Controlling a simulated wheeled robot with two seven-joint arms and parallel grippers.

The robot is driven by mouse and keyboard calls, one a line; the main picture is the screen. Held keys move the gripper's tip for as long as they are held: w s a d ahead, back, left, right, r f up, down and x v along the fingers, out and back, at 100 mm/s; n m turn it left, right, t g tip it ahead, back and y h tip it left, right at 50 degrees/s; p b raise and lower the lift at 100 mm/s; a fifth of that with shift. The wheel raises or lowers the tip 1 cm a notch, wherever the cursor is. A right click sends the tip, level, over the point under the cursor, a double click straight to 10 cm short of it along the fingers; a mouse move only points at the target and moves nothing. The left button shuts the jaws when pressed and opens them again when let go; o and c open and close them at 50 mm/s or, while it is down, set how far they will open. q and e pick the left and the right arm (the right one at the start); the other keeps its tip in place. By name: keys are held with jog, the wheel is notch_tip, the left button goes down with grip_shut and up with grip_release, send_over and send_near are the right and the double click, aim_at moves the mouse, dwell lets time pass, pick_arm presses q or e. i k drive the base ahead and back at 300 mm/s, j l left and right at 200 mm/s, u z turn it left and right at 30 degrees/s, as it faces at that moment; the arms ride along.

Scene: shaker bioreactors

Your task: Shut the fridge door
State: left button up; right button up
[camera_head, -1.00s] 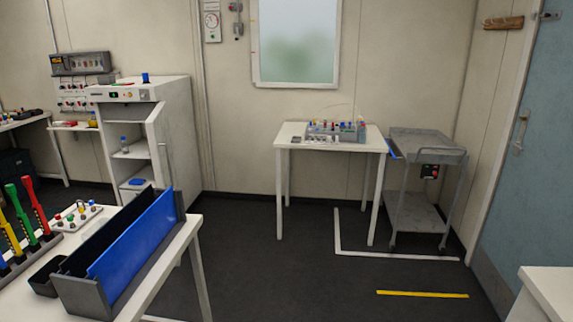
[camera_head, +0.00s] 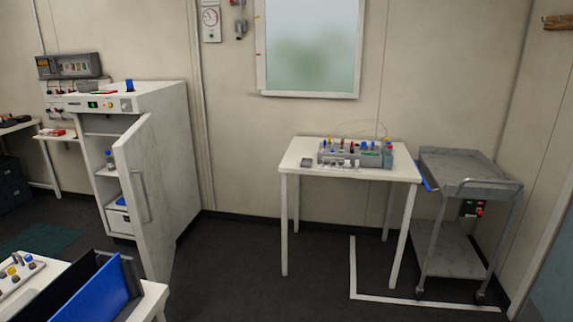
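The white fridge (camera_head: 168,160) stands against the back wall at the left. Its door (camera_head: 150,195) is hinged on the cabinet's right side and stands wide open toward me, with a long vertical handle (camera_head: 140,197) on it. Neither of my grippers shows in the head view.
A white table (camera_head: 40,302) with a blue-sided tray (camera_head: 85,292) is near me at the lower left. A white table (camera_head: 298,160) with a rack of parts stands at the back, beside a grey cart (camera_head: 470,167). Dark floor between is clear.

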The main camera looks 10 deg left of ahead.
aim_at(135, 153)
jog(key=i+u, duration=0.5)
jog(key=i+l+u, duration=0.15)
jog(key=i+u, duration=0.3)
jog(key=i+l+u, duration=0.35)
jog(key=i+u, duration=0.15)
jog(key=i+l, duration=0.25)
jog(key=i+l+u, duration=0.15)
jog(key=l, duration=0.3)
jog(key=i+l, duration=0.35)
jog(key=i+l+u, duration=0.15)
jog(key=i+l, duration=0.3)
jog(key=l, duration=0.3)
jog(key=u, duration=0.05)
